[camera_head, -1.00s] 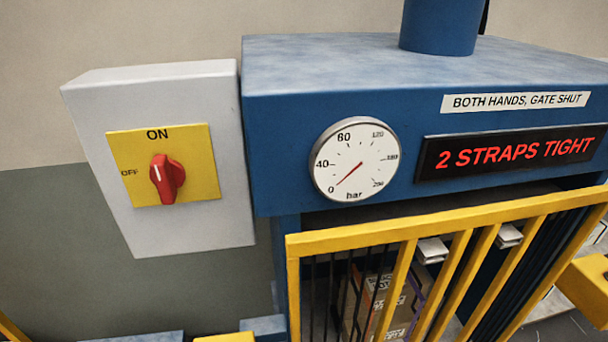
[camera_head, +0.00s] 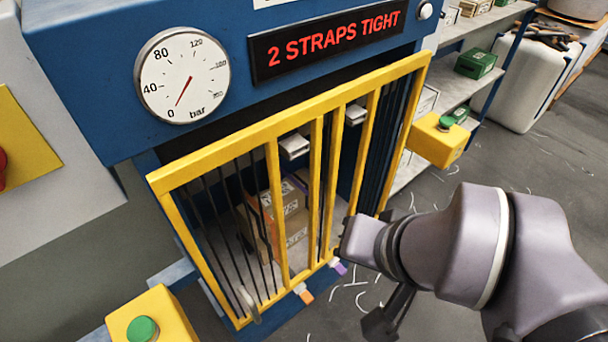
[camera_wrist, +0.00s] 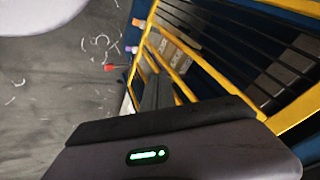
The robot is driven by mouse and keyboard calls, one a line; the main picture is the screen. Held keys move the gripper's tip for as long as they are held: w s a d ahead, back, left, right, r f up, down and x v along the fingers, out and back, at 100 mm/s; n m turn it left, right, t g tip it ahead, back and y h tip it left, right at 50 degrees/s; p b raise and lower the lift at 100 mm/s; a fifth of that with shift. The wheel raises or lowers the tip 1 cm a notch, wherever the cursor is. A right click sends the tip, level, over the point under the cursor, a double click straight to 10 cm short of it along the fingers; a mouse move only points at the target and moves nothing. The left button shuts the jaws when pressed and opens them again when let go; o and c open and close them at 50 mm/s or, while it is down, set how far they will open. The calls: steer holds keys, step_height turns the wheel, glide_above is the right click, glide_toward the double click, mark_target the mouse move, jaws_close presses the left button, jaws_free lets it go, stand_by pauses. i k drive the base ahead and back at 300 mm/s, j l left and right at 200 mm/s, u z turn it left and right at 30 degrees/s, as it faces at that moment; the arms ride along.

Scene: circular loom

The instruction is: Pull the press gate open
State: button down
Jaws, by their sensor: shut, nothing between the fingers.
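The yellow barred press gate (camera_head: 277,210) stands shut across the front of the blue press (camera_head: 90,80) in the head view. A small grey handle-like piece (camera_head: 248,305) sits at its lower left. In the wrist view, the gate's yellow bars (camera_wrist: 188,91) run along the upper right. My gripper (camera_wrist: 157,88) shows there as dark fingers, shut and empty, in front of the bars. I cannot tell whether it touches them. In the head view my arm is right of the gate, and its end is dark and partly hidden.
Boxes (camera_head: 290,205) sit behind the bars. Yellow button boxes stand at lower left (camera_head: 165,320) and right (camera_head: 437,142) of the gate. The gauge (camera_head: 183,75) reads near 0; the display (camera_head: 326,40) says "2 STRAPS TIGHT". Shelves (camera_head: 480,65) stand at right. Floor before them is mostly clear.

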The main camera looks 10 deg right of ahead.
mark_target(162, 180)
steer(key=k+j, duration=0.25)
steer(key=j, duration=0.15)
steer(key=k+j, duration=0.2)
steer(key=j, duration=0.2)
steer(key=k+j, duration=0.25)
steer(key=j, duration=0.15)
steer(key=z, duration=0.05)
